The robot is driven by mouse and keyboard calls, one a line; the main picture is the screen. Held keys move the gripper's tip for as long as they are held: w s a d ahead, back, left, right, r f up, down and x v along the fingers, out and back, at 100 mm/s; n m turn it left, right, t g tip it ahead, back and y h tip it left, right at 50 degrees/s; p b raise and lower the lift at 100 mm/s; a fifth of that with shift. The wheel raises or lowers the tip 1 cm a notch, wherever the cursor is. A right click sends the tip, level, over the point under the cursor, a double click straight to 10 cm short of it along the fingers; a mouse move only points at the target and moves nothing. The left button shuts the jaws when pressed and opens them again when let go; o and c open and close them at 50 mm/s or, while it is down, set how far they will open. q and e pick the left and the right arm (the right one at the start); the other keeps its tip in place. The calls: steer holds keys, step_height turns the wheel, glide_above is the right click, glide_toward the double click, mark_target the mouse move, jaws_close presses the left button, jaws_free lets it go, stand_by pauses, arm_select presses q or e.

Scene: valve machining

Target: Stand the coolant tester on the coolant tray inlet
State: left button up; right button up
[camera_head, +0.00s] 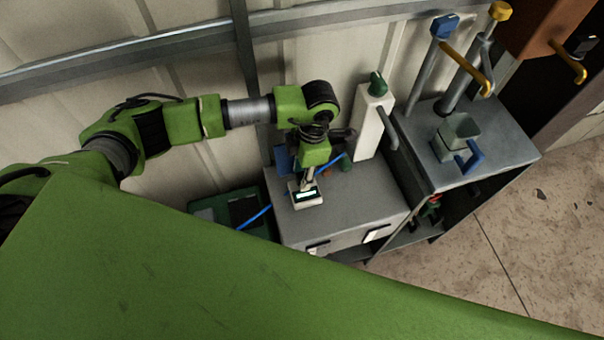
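A small pale device with a lit display, which looks like the coolant tester (306,199), is at the front left of a grey cabinet top (350,210). My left gripper (308,181) points down right at its upper side. The fingers are small and partly hidden, so I cannot tell whether they grip it, or whether the device rests on the top. A grey square funnel-like cup (458,131) stands on the right-hand machine; I cannot tell if it is the coolant tray inlet. My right gripper is out of view.
A white upright box with a green knob (376,86) stands behind the cabinet top. A blue cable (254,217) runs by a dark green tray (206,207) at left. Posts with blue (445,27) and yellow (500,11) caps rise at right. My green body covers the foreground.

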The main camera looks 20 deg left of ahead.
arm_select(q)
step_height(320, 180, up, 11)
steer(key=d+b, duration=0.1)
steer(key=shift+w, duration=0.4)
